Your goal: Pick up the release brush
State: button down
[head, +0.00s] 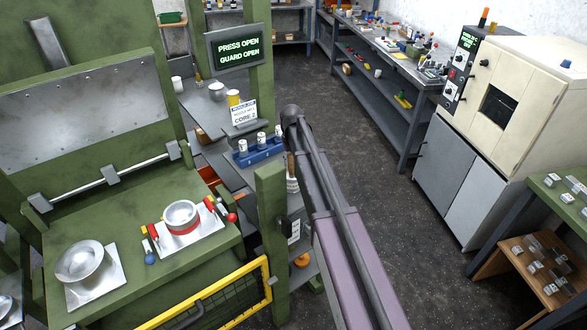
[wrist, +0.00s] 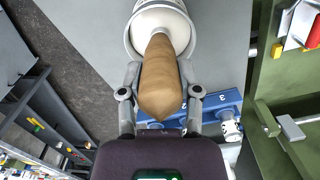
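The release brush (wrist: 160,80) has a thick brown wooden handle that fills the middle of the wrist view, its pointed end towards the camera. Its far end reaches into a round white pot (wrist: 133,38) with a grey rim. My gripper (wrist: 160,72) has one finger on each side of the handle, close to it; whether the pads touch it cannot be told. In the head view a small brown handle (head: 291,164) shows above a pale body beside my arm. My gripper is hidden behind my arm there.
A blue rack (head: 260,151) with several white vials stands close by on a grey shelf; it also shows under my fingers in the wrist view (wrist: 228,98). A green post (head: 271,240) and a yellow guard (head: 215,295) stand near my arm. The floor (head: 370,140) to the right is clear.

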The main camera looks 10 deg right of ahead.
jog(key=shift+r, duration=0.1)
dwell(0.3)
notch_tip(320, 180, up, 10)
jog(key=p, duration=1)
dwell(0.9)
